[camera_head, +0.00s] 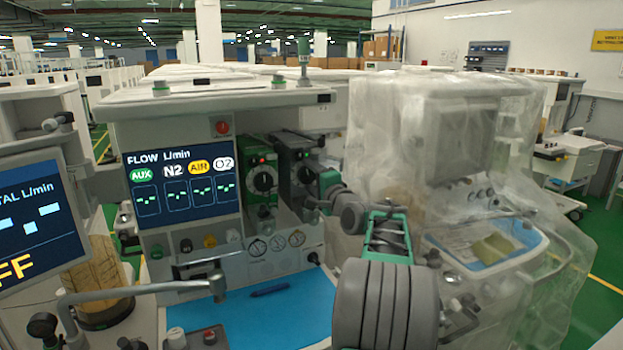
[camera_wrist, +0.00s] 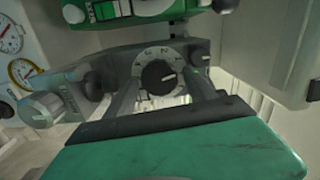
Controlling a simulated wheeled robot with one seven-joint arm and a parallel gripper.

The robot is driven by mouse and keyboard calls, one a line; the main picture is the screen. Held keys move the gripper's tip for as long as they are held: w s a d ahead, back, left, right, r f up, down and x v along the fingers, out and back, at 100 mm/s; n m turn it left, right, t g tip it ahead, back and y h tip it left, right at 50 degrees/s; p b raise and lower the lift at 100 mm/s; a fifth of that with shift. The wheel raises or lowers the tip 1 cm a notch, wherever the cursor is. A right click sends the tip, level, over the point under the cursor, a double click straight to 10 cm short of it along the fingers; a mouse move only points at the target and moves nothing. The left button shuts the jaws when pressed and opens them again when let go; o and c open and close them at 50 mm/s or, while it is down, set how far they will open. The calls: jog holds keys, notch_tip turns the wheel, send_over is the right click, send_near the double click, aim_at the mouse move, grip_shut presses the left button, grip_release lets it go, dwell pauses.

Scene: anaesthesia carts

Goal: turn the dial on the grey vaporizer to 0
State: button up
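The grey vaporizer (camera_head: 287,154) stands right of the green vaporizer (camera_head: 257,150) on the anaesthesia cart. Its black round dial, with pale marks on a grey ring, shows in the wrist view (camera_wrist: 158,77), just beyond the fingertips. My gripper (camera_head: 313,190) is in front of the grey vaporizer in the head view and hides part of its dial. In the wrist view my gripper (camera_wrist: 165,88) is open, with one finger on each side of the dial's lower part. I cannot tell whether the fingers touch it. The dial's setting is too small to read.
The flow screen (camera_head: 185,180) is left of the vaporizers. Below are gauges (camera_head: 277,243) and a blue work surface (camera_head: 265,315) with a pen. A plastic-covered cart (camera_head: 385,130) stands close on the right. A metal arm (camera_head: 140,290) crosses the front left.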

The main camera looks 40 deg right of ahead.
jog(key=shift+o, duration=0.4)
jog(key=shift+s, duration=0.15)
jog(key=b+v, duration=0.1)
jog(key=v, duration=0.6)
jog(key=shift+s, duration=0.25)
